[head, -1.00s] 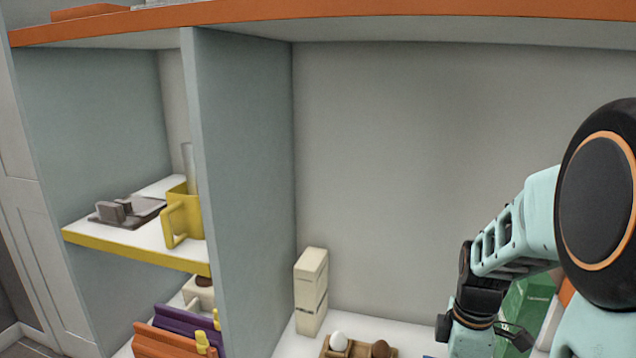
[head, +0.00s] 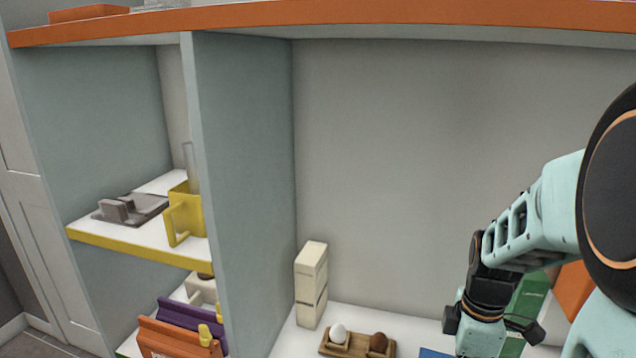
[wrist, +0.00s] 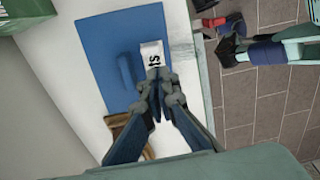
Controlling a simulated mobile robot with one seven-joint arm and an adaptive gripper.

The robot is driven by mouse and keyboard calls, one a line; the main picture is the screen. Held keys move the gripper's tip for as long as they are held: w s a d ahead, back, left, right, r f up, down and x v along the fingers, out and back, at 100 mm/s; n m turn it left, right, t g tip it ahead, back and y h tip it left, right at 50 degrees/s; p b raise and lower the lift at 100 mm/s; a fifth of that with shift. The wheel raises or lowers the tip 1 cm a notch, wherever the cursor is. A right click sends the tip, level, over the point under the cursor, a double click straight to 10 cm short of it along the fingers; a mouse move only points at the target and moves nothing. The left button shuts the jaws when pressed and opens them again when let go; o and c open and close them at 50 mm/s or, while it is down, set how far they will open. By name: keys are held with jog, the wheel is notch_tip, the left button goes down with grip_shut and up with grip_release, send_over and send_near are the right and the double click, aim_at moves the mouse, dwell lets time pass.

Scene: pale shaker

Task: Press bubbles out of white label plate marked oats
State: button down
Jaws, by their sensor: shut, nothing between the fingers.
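The white label plate (wrist: 151,53) with dark lettering lies on a blue mat (wrist: 102,30) in the wrist view. Its lettering is only partly visible, so I cannot read the whole word. My gripper (wrist: 158,76) is shut and empty, with its fingertips at the near end of the plate. I cannot tell whether they touch it. A blue rounded bar (wrist: 126,70) lies on the mat to the left of the plate. In the head view only a corner of the mat (head: 436,353) shows, and the plate is out of sight.
A wooden tray (head: 329,348) with a white and a brown egg-like piece stands left of the mat. A cream box (head: 311,285) stands behind it. A green box (head: 532,297) is behind my arm. The counter edge and tiled floor (wrist: 255,115) lie right in the wrist view.

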jog(key=shift+s, duration=0.3)
jog(key=shift+f, duration=0.25)
jog(key=shift+f+b, duration=1.15)
jog(key=shift+f, duration=0.15)
jog(key=shift+r, duration=0.1)
jog(key=shift+p, duration=0.35)
dwell(0.7)
jog(key=shift+r+p, duration=1.25)
jog(key=shift+r, duration=0.15)
